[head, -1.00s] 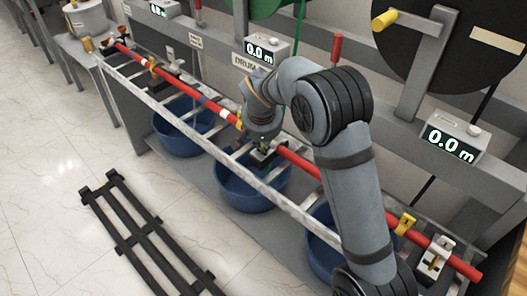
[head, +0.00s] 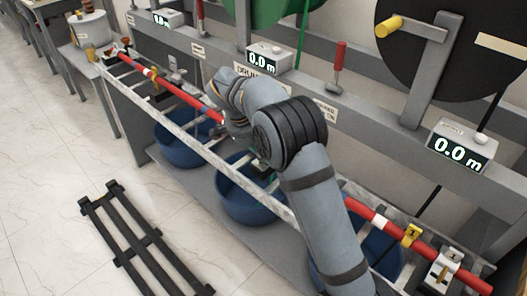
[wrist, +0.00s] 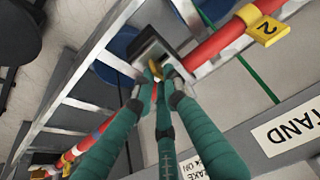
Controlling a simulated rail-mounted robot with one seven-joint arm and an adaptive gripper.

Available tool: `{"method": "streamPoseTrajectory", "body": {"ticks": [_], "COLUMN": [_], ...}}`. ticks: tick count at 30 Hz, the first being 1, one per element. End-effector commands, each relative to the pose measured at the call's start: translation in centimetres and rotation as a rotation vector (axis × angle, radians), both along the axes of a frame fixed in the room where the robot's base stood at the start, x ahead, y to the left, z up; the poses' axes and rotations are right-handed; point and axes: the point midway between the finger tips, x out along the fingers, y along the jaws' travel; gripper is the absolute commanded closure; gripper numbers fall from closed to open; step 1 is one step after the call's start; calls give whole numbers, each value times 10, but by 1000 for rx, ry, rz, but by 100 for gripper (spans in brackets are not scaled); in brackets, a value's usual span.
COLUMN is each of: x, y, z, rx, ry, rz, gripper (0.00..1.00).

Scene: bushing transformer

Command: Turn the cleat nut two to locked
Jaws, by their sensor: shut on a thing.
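The second cleat (wrist: 150,52), a dark and pale grey block on the red cable (wrist: 225,42), shows in the wrist view beside the yellow tag marked 2 (wrist: 266,30). My gripper (wrist: 160,74) has its teal fingers drawn together at the cleat. It is shut on the yellow cleat nut two (wrist: 127,69), of which only a small part shows. The fingers cover the rest, so I cannot tell how far the nut is turned.
The red cable runs along a ladder-like metal rack (head: 170,117) above blue tubs (head: 240,205). Another cleat (head: 443,268) sits at the right, near the yellow tag marked 1 (head: 411,235). A black slatted frame (head: 140,245) lies on the floor.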

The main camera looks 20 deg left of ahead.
Motion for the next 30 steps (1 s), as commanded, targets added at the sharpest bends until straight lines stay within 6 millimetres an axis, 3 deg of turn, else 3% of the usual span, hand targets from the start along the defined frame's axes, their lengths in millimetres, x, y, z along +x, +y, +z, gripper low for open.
{"method": "streamPoseTrajectory", "body": {"ticks": [16, 17, 18, 26, 30], "x": [0, 0, 0, 0, 0], "y": [1, 1, 1, 0, 0], "z": [1, 1, 1, 0, 0], "rx": [2, 2, 2, 1, 0], "ry": [-1, -1, -1, 0, 0], "rz": [-27, -27, -26, -26, -25], "gripper": [100, 88, 85, 70, 69]}}
